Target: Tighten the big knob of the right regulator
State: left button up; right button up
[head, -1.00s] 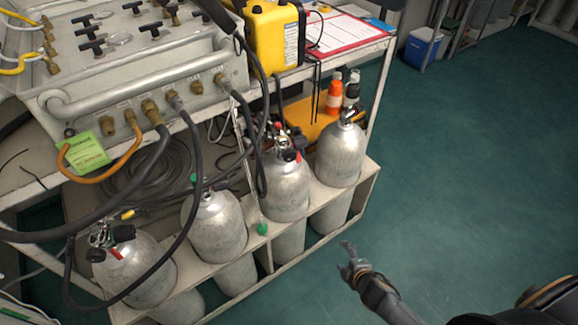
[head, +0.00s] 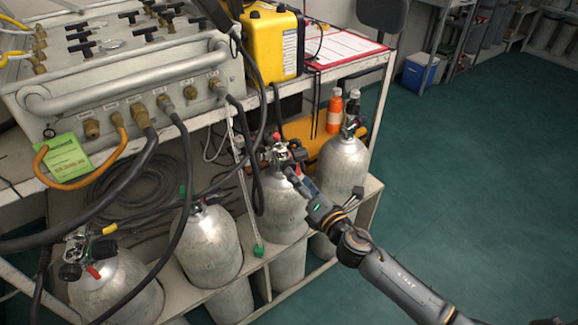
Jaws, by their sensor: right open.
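The right regulator (head: 279,155) sits on the valve of a silver cylinder (head: 283,205), third from the left in the rack. It has dark round parts and a small red part on top. I cannot clearly make out which dark part is its big knob. My right gripper (head: 322,184) is in front of this cylinder and just below and right of the regulator. Its fingers are spread, and it holds nothing. One fingertip overlaps the cylinder's shoulder in the picture; contact cannot be told. My left gripper is not in view.
Another regulator (head: 82,252) is on the far left cylinder (head: 120,290). A bare-valved cylinder (head: 343,165) stands close right of the gripper. Black hoses hang from the air panel (head: 120,75) left of the regulator. The green floor (head: 470,190) at right is clear.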

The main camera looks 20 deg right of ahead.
jog(key=x, duration=0.6)
jog(key=shift+f, duration=0.1)
jog(key=c, duration=1.2)
